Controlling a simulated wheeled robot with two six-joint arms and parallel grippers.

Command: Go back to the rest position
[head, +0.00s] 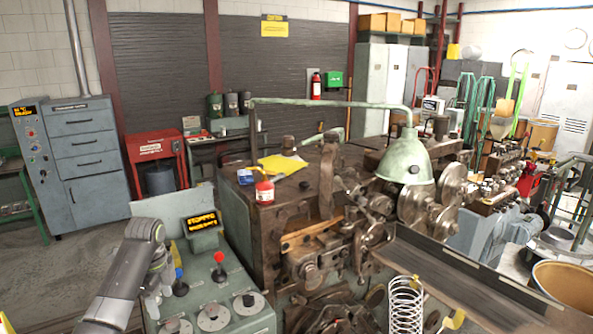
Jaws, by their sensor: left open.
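My left arm rises from the bottom left, and its wrist bends down beside the grey control console (235,298). My left gripper (154,302) points down at the console's left edge; it is open, and I see nothing held in it. The fingertips are small and partly hard to make out. The console has a red-knobbed lever (219,259), black knobs and round dials, and a small display (201,221) with orange text that seems to read "STOPPED". My right gripper is not in view.
The spring coiler machine (330,220) stands right of the console under a green lamp (406,160). A coiled spring (406,304) stands at the front. A grey cabinet (85,150) is at the left, with open floor before it.

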